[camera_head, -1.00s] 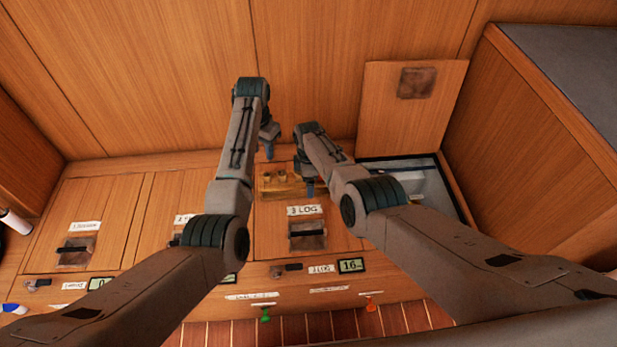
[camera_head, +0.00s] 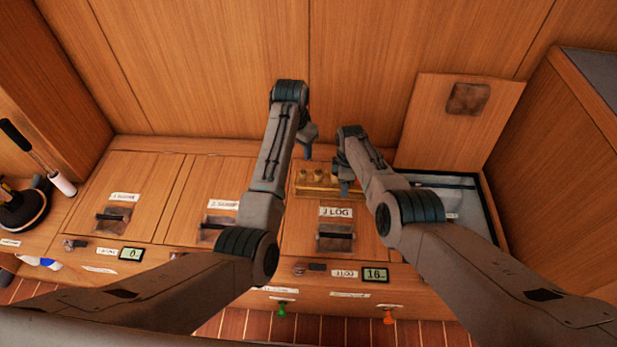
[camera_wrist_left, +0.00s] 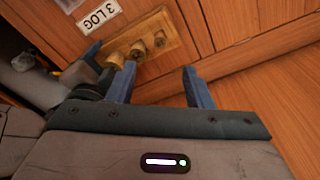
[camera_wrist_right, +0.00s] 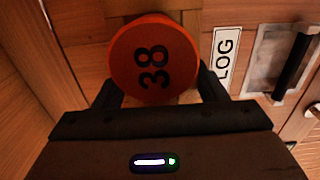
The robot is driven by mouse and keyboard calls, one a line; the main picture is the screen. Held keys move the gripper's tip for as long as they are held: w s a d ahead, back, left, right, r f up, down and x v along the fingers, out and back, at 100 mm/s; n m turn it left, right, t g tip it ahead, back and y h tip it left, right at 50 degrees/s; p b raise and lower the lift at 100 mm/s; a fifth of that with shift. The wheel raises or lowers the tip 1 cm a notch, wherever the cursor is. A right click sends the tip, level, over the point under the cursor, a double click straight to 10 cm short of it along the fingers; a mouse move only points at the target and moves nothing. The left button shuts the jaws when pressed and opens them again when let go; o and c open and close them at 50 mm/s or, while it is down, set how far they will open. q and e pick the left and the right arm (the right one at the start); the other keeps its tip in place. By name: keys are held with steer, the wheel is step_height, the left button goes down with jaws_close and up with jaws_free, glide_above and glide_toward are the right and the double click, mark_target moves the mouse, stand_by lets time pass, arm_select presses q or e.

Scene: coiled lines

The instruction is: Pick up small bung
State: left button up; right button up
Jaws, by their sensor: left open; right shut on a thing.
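My right gripper (camera_head: 343,186) is at the rack's right end, shut on a round orange piece marked 38 (camera_wrist_right: 153,60). That piece looks like a bung top, but its lower part is hidden.
A lid labelled LOG (camera_head: 335,213) lies in front of the rack. A raised wooden lid (camera_head: 440,125) and an open compartment (camera_head: 485,215) are at right. A tall wooden cabinet (camera_head: 560,150) bounds the right side. A black round object (camera_head: 22,210) is at far left.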

mark_target(303, 172)
arm_select(q)
steer(key=f, duration=0.4)
steer(key=w+f, duration=0.1)
steer(key=f, duration=0.2)
steer(key=d+f, duration=0.1)
steer(key=f, duration=0.3)
steer(key=shift+w+f, duration=0.15)
steer(key=shift+f, duration=0.15)
jaws_close()
